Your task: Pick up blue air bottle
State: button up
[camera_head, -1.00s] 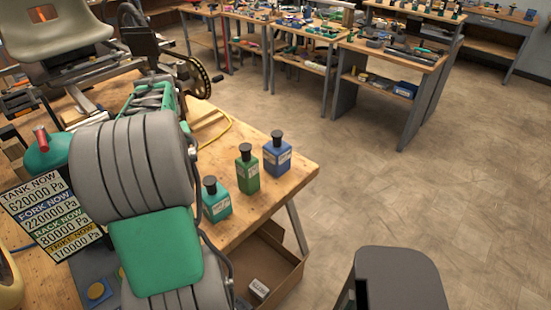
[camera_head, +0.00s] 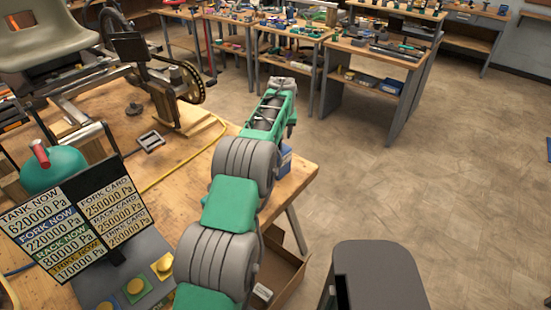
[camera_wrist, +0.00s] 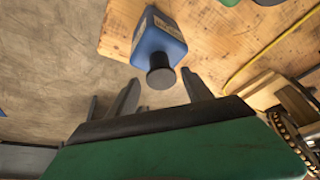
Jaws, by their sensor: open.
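The blue air bottle (camera_wrist: 158,38) shows in the wrist view, with a white label and a round black cap (camera_wrist: 160,74). It stands near the edge of the wooden bench. In the head view only a blue sliver of it (camera_head: 286,158) shows beside my arm. My gripper (camera_wrist: 160,80) is open and empty; its two fingers lie on either side of the cap in the wrist view, pointing towards the bottle. I cannot tell how far the fingertips are from it. In the head view my arm hides most of the bottle.
The bench (camera_head: 180,185) carries a yellow hose, a trike frame, a green tank (camera_head: 55,170) and a pressure sign (camera_head: 80,215). Green items show at the wrist view's top edge. An open box (camera_head: 285,265) sits below the bench; a grey stool (camera_head: 380,275) stands right.

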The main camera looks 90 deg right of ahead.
jog(key=x, duration=0.3)
jog(key=shift+f+p, duration=0.2)
jog(key=shift+p, duration=0.15)
jog(key=shift+w, duration=0.1)
grip_shut()
jog(key=shift+r, duration=0.1)
dwell(0.3)
